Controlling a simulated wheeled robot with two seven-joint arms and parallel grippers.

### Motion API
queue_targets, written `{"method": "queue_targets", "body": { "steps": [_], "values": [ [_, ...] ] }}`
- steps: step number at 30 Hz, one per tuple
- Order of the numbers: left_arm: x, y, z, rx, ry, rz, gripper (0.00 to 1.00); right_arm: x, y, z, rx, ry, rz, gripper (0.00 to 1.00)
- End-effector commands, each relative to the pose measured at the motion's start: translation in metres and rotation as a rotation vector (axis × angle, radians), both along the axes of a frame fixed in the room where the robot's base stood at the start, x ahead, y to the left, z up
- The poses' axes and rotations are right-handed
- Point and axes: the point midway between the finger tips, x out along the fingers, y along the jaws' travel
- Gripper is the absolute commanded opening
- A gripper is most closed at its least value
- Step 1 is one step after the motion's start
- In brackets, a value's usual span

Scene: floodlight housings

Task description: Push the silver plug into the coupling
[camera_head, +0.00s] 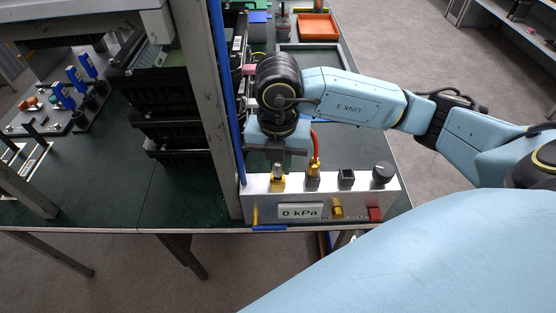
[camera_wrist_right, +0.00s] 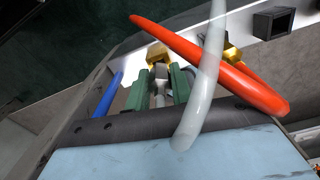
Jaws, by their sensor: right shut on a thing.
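My right gripper (camera_head: 278,163) points down over the left part of a silver box (camera_head: 350,205). Its green fingers show in the wrist view (camera_wrist_right: 161,88) and are shut on the silver plug (camera_wrist_right: 160,73). The plug is upright, just above or at the brass coupling (camera_head: 278,184) on the box top; the coupling also shows in the wrist view (camera_wrist_right: 157,54). I cannot tell how far the plug sits in it. A pale grey hose (camera_wrist_right: 204,85) crosses the wrist view close to the fingers. My left gripper is out of view.
Right of the coupling, a second brass fitting (camera_head: 313,184) carries a red hose (camera_head: 315,150). Further right are a black square socket (camera_head: 346,177) and a black knob (camera_head: 383,172). The display (camera_head: 299,211) reads 0 kPa. A grey post (camera_head: 205,100) stands close on the left.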

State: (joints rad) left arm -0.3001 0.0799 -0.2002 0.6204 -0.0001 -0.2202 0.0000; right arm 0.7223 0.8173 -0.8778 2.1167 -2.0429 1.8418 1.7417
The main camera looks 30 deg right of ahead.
Motion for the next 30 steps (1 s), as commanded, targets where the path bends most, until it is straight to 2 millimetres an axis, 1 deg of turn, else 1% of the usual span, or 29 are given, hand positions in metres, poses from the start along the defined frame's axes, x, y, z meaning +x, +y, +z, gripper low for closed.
{"method": "queue_targets", "body": {
  "steps": [21,30],
  "values": [
    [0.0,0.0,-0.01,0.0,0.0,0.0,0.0,0.0,0.0,-0.012,0.0,0.0,0.0,0.0],
    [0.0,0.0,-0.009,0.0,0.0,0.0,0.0,0.0,0.0,-0.01,0.0,0.0,0.0,0.0]
  ]
}}
